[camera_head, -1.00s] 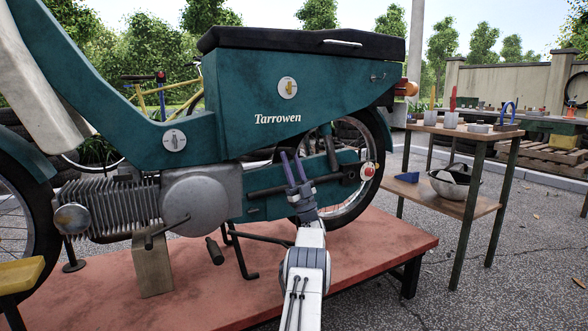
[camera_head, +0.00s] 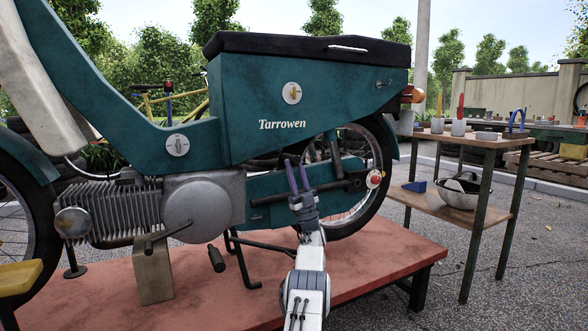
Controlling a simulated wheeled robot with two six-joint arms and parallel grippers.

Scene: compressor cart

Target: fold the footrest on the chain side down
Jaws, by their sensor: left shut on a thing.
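The moped (camera_head: 285,110), green and marked Tarrowen, stands on a red platform. A dark bar, which looks like the footrest (camera_head: 268,197), runs nearly level along its lower green side cover, rising slightly to the right. My left gripper (camera_head: 297,170) reaches up from the front with its two purple fingers across this bar and is shut on it. The fingers and the gripper body hide the bar's middle. My right gripper is not in view.
The platform (camera_head: 375,262) has bare room right of my arm. A pedal (camera_head: 216,259) and a stand (camera_head: 243,262) stick out low, left of my gripper. A wooden block (camera_head: 153,275) stands under the engine. A two-level table (camera_head: 468,141) with pots and a bowl stands right.

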